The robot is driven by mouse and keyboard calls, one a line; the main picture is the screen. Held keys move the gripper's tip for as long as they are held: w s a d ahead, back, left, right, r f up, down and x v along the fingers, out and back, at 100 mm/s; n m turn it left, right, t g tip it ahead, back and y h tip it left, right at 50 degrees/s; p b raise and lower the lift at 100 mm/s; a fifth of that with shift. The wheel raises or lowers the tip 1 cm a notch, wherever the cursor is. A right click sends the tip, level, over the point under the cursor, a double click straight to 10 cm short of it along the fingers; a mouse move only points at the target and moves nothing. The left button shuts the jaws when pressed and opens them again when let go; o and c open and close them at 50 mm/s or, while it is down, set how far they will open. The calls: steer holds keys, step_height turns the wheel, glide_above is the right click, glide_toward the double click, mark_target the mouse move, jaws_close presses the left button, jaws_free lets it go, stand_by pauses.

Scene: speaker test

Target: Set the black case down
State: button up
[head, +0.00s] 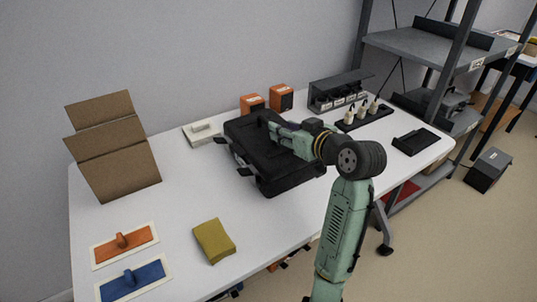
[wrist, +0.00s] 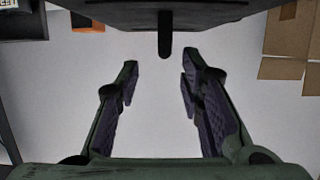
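The black case (head: 290,176) lies flat on the white table (head: 200,185), near its middle, and seems to rest on it. My gripper (head: 272,125) is above the case's top, reaching in from the right; the arm hides part of the case. In the wrist view the two fingers of my gripper (wrist: 161,65) are apart with white table showing between them. The dark body of the case (wrist: 215,14) fills the top edge there, and a short black bar (wrist: 165,38) hangs from it just beyond the fingertips. The fingers do not visibly touch it.
A cardboard box (head: 115,160) stands at the left. Orange (head: 124,243) and blue (head: 133,279) floats and a yellow sponge (head: 213,241) lie in front. Orange boxes (head: 281,97), a white float (head: 202,132) and a bottle rack (head: 362,115) are behind. The table between sponge and case is clear.

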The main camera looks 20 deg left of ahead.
steer(key=p+x, duration=0.1)
steer(key=x, duration=0.3)
steer(key=shift+a+p, duration=0.35)
steer(key=shift+p, duration=0.05)
steer(key=shift+w+a+f, duration=0.3)
steer(key=shift+a, duration=0.1)
steer(key=shift+c, duration=0.5)
jaws_close()
steer(key=shift+r, duration=0.25)
